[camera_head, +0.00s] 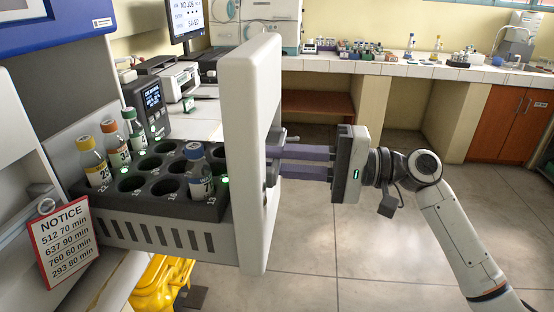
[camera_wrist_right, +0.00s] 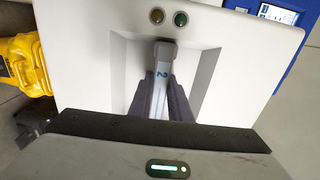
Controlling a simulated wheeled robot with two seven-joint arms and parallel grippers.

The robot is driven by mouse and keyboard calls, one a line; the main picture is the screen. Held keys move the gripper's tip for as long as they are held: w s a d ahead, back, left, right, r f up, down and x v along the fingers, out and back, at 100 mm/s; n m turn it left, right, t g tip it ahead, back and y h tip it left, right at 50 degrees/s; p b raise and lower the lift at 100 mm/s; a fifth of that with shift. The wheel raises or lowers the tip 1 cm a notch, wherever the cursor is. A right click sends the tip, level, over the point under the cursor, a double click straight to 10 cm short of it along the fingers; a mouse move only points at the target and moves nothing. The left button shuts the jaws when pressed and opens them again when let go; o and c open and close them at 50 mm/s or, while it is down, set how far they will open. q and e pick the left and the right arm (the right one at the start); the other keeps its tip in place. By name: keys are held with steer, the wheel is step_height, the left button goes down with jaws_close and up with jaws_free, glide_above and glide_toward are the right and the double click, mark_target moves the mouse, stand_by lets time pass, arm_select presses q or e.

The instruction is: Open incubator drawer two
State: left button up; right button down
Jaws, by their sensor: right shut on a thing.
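The incubator drawer (camera_head: 162,226) is pulled out, with its dark rack of round holes showing behind the tall white front panel (camera_head: 252,150). Several capped bottles stand in the rack, among them a yellow-capped one (camera_head: 91,161) and a blue-capped one (camera_head: 196,171). In the right wrist view the panel (camera_wrist_right: 90,50) bears a handle marked 2 (camera_wrist_right: 163,72). My right gripper (camera_head: 274,160) is shut on this handle, its purple fingers on either side; it also shows in the right wrist view (camera_wrist_right: 164,95). My left gripper is not in view.
A notice board (camera_head: 65,238) with times hangs at the lower left. A yellow object (camera_head: 160,284) is under the drawer. A small device with a screen (camera_head: 148,108) stands behind the rack. The floor (camera_head: 345,250) right of the panel is clear.

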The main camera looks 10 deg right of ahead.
steer(key=c, duration=1.6)
jaws_free()
steer(key=shift+c, duration=0.2)
steer(key=b+v, duration=0.1)
steer(key=v, duration=0.9)
steer(key=shift+d, duration=0.15)
